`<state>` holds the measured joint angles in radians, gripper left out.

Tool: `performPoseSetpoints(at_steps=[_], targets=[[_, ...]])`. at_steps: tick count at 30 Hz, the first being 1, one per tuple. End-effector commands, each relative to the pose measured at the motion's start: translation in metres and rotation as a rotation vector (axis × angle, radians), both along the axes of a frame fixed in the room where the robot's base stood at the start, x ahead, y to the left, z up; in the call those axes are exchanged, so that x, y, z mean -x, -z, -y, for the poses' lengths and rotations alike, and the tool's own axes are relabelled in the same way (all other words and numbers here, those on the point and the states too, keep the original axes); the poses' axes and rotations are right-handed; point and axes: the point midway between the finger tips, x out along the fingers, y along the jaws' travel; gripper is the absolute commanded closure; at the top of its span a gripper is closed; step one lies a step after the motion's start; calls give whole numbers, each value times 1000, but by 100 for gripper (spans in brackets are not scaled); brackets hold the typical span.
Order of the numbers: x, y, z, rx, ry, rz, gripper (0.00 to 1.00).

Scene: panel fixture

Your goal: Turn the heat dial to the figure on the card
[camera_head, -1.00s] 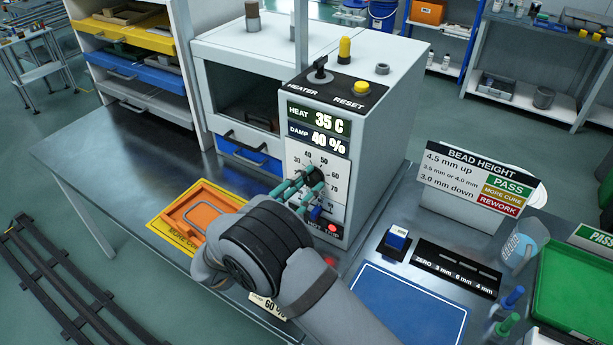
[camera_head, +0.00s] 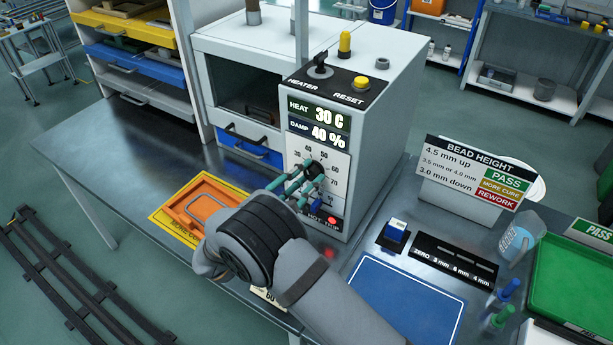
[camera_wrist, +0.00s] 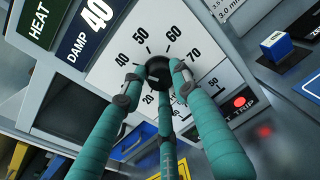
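The dark round heat dial (camera_wrist: 157,70) is on a white scale plate marked in tens (camera_head: 335,168) on the front of the grey oven. My gripper (camera_head: 305,185) has its teal fingers around the dial; in the wrist view (camera_wrist: 155,80) the fingertips sit against its sides. They hide much of the dial, and I cannot read its pointer. The heat display (camera_head: 318,114) reads 30 C, and the damp display (camera_head: 315,131) below reads 40 %. A small pale card (camera_head: 266,296) near the front edge is mostly hidden by my arm; "60" shows on it.
A red lamp (camera_head: 332,219) beside HOT TRIP is lit below the dial. A heater switch (camera_head: 320,67) and yellow reset button (camera_head: 361,83) are on top. An orange tray (camera_head: 205,208) lies left, a blue mat (camera_head: 408,301) right, and a bead height sign (camera_head: 473,172) behind.

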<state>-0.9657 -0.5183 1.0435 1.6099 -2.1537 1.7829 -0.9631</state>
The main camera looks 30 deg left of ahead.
Motion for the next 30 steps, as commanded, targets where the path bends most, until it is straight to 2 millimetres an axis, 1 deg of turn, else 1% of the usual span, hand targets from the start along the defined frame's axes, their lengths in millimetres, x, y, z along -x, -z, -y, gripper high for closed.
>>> performPoseSetpoints(at_steps=[1,9,17,20,23,30], targets=[[3,7,2,14,0,-8,68],[1,4,2,7,3,-5,53],[1,2,1,3,3,-4,52],[6,2,1,3,1,-4,52],[19,1,0,3,1,-3,52],[70,-3,-1,4,-2,-4,52]])
